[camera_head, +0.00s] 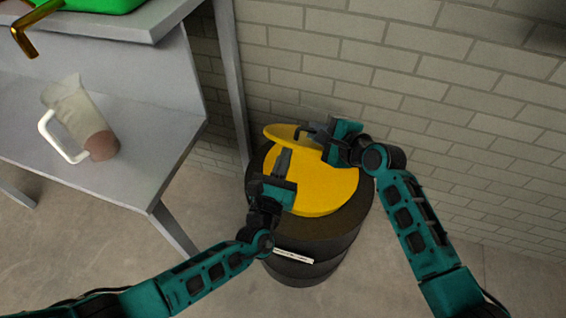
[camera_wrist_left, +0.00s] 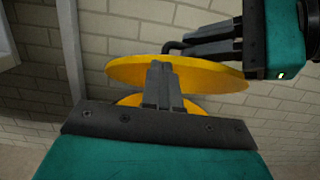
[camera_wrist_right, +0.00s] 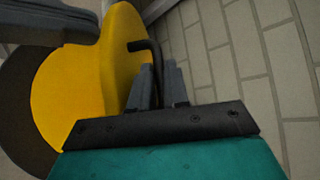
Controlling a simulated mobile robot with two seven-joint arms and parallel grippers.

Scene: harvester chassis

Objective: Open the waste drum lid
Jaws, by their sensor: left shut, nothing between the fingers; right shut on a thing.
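The waste drum (camera_head: 318,240) is dark, with a yellow top (camera_head: 325,190), and stands by the brick wall. A yellow lid part (camera_head: 280,132) is tilted up at the drum's far side; it also shows as a thin raised disc in the left wrist view (camera_wrist_left: 130,72). A dark bent handle (camera_wrist_right: 153,62) sticks out from it. My right gripper (camera_head: 312,134) is shut on this handle. My left gripper (camera_head: 283,158) is shut and empty over the yellow top, its fingertips close to the raised lid part; I cannot tell whether they touch it.
A grey bench (camera_head: 165,165) stands left of the drum, with a clear jug (camera_head: 78,110) on it. Its upright post (camera_head: 229,80) rises close beside the drum. The brick wall (camera_head: 440,80) is close behind. Floor to the right of the drum is clear.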

